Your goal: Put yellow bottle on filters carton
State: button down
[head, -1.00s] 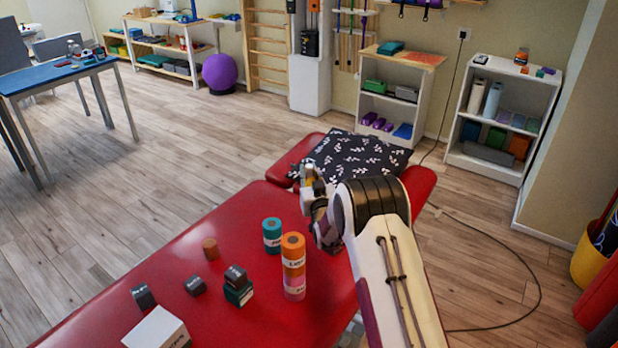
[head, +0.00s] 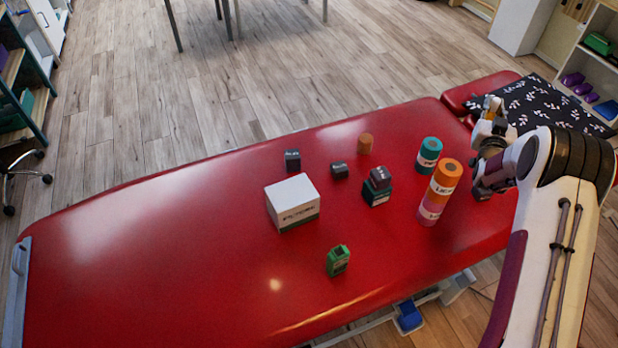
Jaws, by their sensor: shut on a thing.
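The white carton with a dark green band (head: 283,207) stands on the red treatment table, left of the middle; its print is hard to read but fits the filters carton. Its top is bare. My gripper (head: 488,112) is at the right end of the table, beside the patterned pillow, far to the right of the carton. It is shut on a small yellowish thing (head: 492,103), which fits the yellow bottle; the fingers hide most of it. No other yellow bottle shows.
The table's left part is clear.

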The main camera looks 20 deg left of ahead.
notch_tip(320, 180, up, 15)
jog(key=s+a+n+y, duration=0.1)
jog(key=s+a+y, duration=0.1)
jog(key=s+a, duration=0.5)
jog(key=s+a+n+g+y, duration=0.1)
jog(key=s+a+y, duration=0.15)
jog(key=a, duration=0.85)
jog(key=s+a+n+y, duration=0.2)
jog(key=s+a, duration=0.3)
jog(key=a, duration=0.5)
jog(key=s+a+n+g+y, duration=0.2)
jog(key=s+a, duration=0.6)
jog(key=s, duration=0.4)
jog(key=s+a+n+g+y, duration=0.1)
jog(key=s+a+n+y, duration=0.15)
jog(key=s+a, duration=0.75)
jog(key=shift+m, duration=0.35)
jog(key=shift+s+d+f, duration=0.3)
jog(key=shift+d+f, duration=0.05)
jog(key=shift+f, duration=0.55)
jog(key=shift+s+d+f, duration=0.3)
jog(key=shift+d+f, duration=0.05)
jog(key=shift+f, duration=0.5)
jog(key=shift+s+d+f, duration=0.3)
jog(key=shift+d+f, duration=0.05)
jog(key=shift+f, duration=0.55)
jog(key=shift+f, duration=2.9)
